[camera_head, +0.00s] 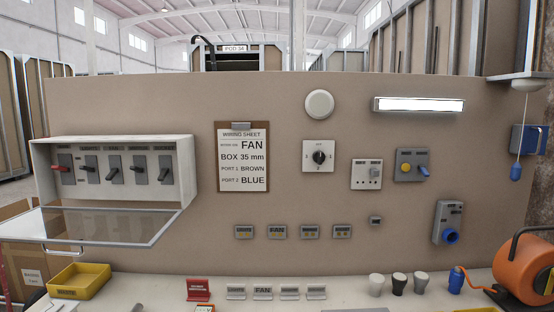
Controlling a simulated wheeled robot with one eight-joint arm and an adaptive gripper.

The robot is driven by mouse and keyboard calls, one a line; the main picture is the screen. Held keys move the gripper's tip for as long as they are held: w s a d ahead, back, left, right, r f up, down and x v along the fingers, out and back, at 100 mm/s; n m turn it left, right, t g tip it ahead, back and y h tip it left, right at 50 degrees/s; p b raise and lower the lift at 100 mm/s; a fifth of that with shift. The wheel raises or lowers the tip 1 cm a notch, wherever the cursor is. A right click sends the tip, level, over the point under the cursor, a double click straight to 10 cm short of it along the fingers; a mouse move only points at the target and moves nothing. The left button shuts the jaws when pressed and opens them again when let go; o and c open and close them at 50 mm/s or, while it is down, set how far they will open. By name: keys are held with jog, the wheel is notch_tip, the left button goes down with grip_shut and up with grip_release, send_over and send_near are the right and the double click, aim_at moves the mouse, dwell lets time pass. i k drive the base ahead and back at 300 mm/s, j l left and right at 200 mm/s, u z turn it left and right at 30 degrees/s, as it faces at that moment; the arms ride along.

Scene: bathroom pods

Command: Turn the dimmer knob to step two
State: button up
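The dimmer knob (319,157) is a small black round knob on a square white plate (308,166) on the beige panel, right of the clipboard. The plate has a small mark like "OFF" above the knob and other tiny marks around it. The knob's pointer is too small for me to tell which mark it faces. My gripper is not in view, and nothing covers the knob.
An open breaker box (115,140) with its lid (90,226) sticking out is at left. A wiring-sheet clipboard (241,158), a switch plate (366,174) and a grey switch box (411,165) flank the knob.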

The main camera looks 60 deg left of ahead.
aim_at(319, 157)
jog(key=k+l+u, duration=0.1)
jog(key=u, duration=2)
jog(key=k+j, duration=0.05)
jog(key=j, duration=0.1)
